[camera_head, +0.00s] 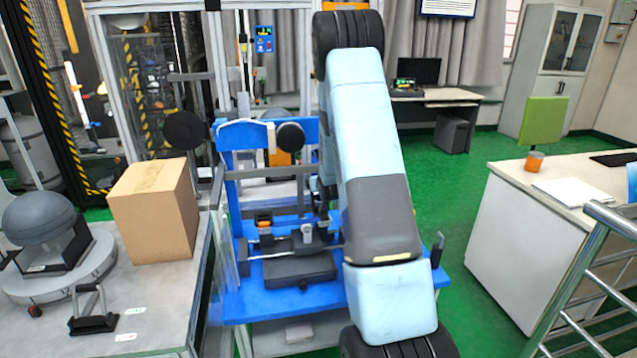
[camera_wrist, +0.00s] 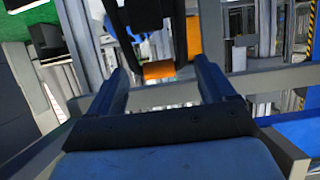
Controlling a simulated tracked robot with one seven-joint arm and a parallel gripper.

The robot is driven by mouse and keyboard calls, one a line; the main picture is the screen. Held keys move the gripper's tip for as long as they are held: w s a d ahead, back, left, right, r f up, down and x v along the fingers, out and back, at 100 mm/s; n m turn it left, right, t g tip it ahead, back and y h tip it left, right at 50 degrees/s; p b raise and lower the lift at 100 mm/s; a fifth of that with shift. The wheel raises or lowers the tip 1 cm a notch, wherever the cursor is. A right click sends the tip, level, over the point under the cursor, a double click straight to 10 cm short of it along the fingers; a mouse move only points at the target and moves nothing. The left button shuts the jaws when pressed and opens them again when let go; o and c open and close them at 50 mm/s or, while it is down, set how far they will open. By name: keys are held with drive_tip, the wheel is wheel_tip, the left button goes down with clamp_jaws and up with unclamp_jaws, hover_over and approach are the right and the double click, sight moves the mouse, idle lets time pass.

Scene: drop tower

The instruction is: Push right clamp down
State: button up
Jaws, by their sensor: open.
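In the wrist view, a black part with an orange block (camera_wrist: 158,70) shows ahead of my gripper (camera_wrist: 160,68), between the two dark fingers as seen. It looks like a clamp, but I cannot tell which one. The fingers are apart, and I see nothing held. In the head view, a small black and orange clamp-like part (camera_head: 264,220) sits at the left of the blue fixture (camera_head: 240,303). My arm covers the fixture's right side, and neither a right clamp nor my gripper can be made out there. Whether the fingers touch anything is unclear.
A cardboard box (camera_head: 154,212) and a grey dome-shaped object (camera_head: 40,222) stand on the left table. Grey frame bars (camera_wrist: 275,82) cross the wrist view close to the fingers. A white desk (camera_head: 500,235) and metal railing (camera_head: 575,285) are at right. Green floor lies open between.

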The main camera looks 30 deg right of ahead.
drive_tip(key=c, duration=1.2)
drive_tip(key=shift+a, duration=0.15)
drive_tip(key=shift+c, duration=0.6)
